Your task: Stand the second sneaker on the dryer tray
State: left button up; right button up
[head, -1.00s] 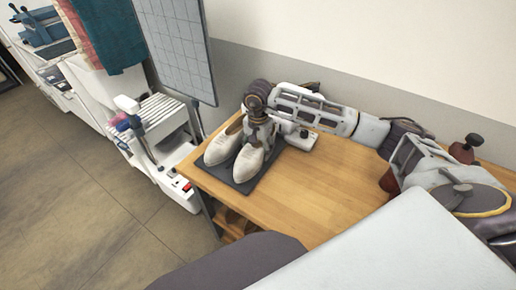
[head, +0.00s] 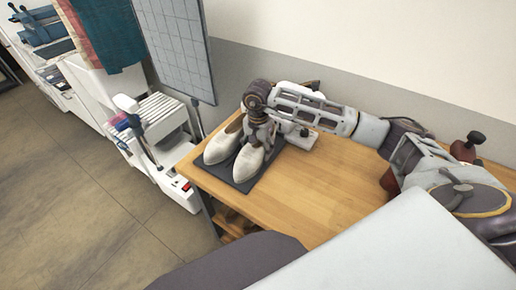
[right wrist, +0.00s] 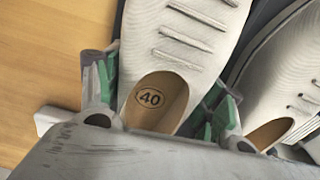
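Two white sneakers stand side by side on the dark dryer tray (head: 244,187), toes toward me in the head view. The right-hand sneaker (head: 249,161) is under my right gripper (head: 258,128); the other sneaker (head: 220,148) stands just left of it. The other sneaker (right wrist: 287,80) is close by on the right. The sole contact is hidden in the wrist view. My left gripper is not in view.
The wooden table (head: 315,195) is clear in front and right of the tray. A white object (head: 301,138) stands behind the sneakers. A dark red knobbed item (head: 466,148) is at the far right. A white slatted rack (head: 160,115) stands left of the table.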

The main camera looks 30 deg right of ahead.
jog(key=o, duration=0.4)
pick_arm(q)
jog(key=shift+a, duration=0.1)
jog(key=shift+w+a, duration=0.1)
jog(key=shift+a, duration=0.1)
pick_arm(e)
jog(key=shift+r, duration=4)
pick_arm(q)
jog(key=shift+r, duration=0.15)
pick_arm(e)
jog(key=shift+r, duration=0.1)
